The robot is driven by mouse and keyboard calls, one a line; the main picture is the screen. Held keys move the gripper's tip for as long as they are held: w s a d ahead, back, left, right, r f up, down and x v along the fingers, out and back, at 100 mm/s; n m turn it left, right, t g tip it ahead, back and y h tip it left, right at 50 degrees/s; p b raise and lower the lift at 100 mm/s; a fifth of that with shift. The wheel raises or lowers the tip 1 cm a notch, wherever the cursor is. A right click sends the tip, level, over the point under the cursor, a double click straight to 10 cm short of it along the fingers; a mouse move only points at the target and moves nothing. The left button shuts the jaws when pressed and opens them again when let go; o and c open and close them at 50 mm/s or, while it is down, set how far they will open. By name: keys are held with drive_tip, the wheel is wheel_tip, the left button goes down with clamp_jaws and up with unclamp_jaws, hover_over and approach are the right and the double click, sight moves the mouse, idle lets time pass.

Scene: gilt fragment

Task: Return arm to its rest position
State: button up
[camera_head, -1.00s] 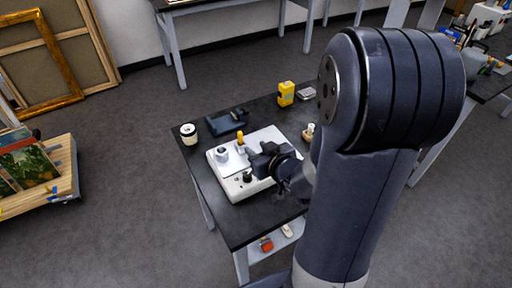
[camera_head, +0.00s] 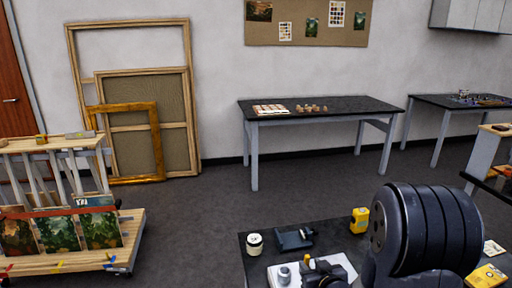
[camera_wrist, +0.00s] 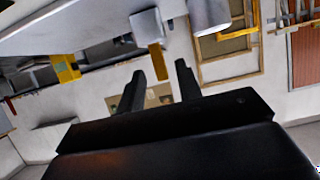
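In the head view my gripper (camera_head: 320,270) is a dark shape low over the white-topped unit (camera_head: 348,268) on the near black table (camera_head: 268,266). My arm's large dark joint covers the table's right part. The wrist view appears upside down.
On the near table are a white jar (camera_head: 254,244), a dark tray-like item (camera_head: 295,238) and a yellow container (camera_head: 360,220). A wooden cart (camera_head: 75,262) with paintings stands left. Frames lean on the wall. A long table (camera_head: 320,106) stands behind. Open floor lies between.

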sight(308, 261)
drive_tip(key=x, duration=0.3)
drive_tip(key=shift+w+a+f, duration=0.15)
drive_tip(key=shift+w+f, duration=0.15)
drive_tip(key=shift+w, duration=0.05)
drive_tip(key=shift+s+r, duration=0.1)
drive_tip(key=shift+r, duration=0.1)
drive_tip(key=shift+s, duration=0.15)
